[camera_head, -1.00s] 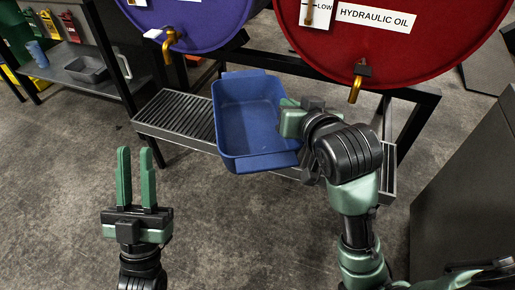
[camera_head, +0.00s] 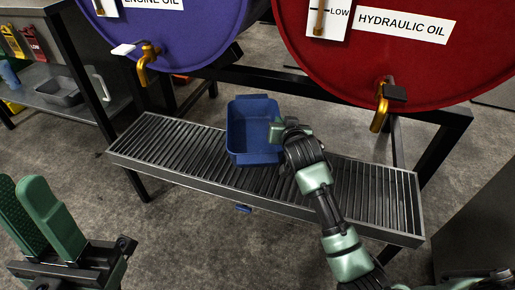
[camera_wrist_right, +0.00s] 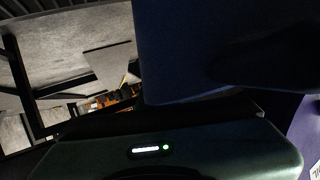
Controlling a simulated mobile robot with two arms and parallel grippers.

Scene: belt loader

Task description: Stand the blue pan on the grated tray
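The blue pan (camera_head: 252,145) is over the middle of the grated tray (camera_head: 180,150) in the head view, open side up. Whether its base touches the slats cannot be told. My right gripper (camera_head: 279,131) is at the pan's right side and appears shut on its wall; the fingertips are partly hidden. In the right wrist view the dark blue pan (camera_wrist_right: 215,45) fills the upper right, close against the gripper body. My left gripper (camera_head: 45,222) is at the lower left, empty, its two green fingers apart.
A purple engine oil drum (camera_head: 190,30) and a red hydraulic oil drum (camera_head: 400,50) with brass taps overhang the tray's back. A side shelf (camera_head: 85,110) at left holds a grey pan (camera_head: 65,90). A small blue piece (camera_head: 243,208) shows below the tray's front edge.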

